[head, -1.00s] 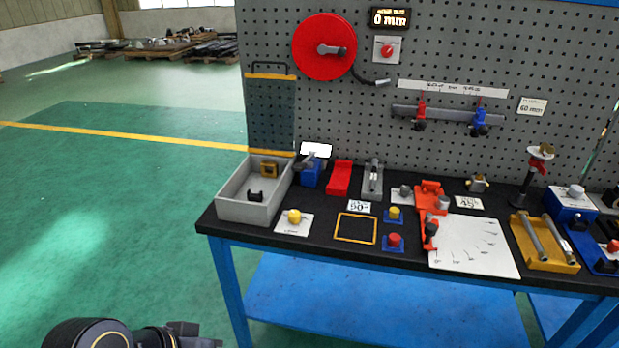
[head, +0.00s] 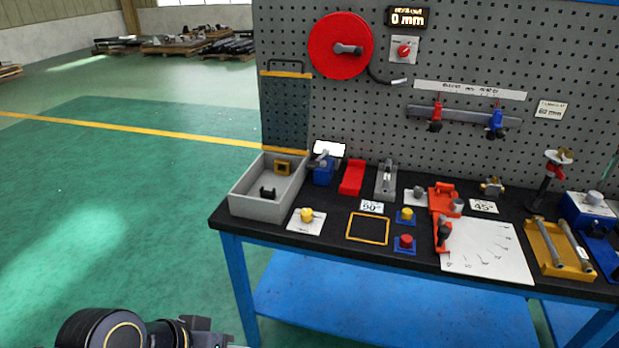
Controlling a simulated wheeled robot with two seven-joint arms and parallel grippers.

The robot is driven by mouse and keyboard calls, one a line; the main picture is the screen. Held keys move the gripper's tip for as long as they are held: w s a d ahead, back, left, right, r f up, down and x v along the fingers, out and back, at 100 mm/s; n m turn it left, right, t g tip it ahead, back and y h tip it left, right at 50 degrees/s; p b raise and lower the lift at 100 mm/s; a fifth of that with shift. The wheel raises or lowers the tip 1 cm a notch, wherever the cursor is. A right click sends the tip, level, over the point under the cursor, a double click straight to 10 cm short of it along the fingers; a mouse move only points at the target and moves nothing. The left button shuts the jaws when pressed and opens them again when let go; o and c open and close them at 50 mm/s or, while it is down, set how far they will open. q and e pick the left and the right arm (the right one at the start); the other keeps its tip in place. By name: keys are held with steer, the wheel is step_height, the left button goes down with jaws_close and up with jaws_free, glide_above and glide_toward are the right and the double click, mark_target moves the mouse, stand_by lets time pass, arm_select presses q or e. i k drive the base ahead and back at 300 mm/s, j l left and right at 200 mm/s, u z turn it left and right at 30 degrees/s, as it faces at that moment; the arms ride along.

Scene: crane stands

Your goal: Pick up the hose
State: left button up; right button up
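A short black hose (head: 377,74) hangs from the lower right of a red reel (head: 340,46) on the pegboard. Its grey tip (head: 398,82) points right and lies against the board. My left gripper (head: 205,334) is at the bottom left edge, low and in front of the bench, far from the hose. It is partly cut off, and I cannot tell whether it is open or shut. My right gripper is not in view.
The black bench top (head: 330,235) below the pegboard (head: 450,60) holds a grey bin (head: 262,208), small fixtures and a white angle plate (head: 485,262). A red knob (head: 404,50) and a "0 mm" display (head: 407,17) are right of the reel. Green floor is clear at left.

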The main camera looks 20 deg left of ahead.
mark_target(385, 188)
steer(key=i+u, duration=0.45)
steer(key=i+l+u, duration=0.1)
steer(key=i+u, duration=0.4)
steer(key=i, duration=0.5)
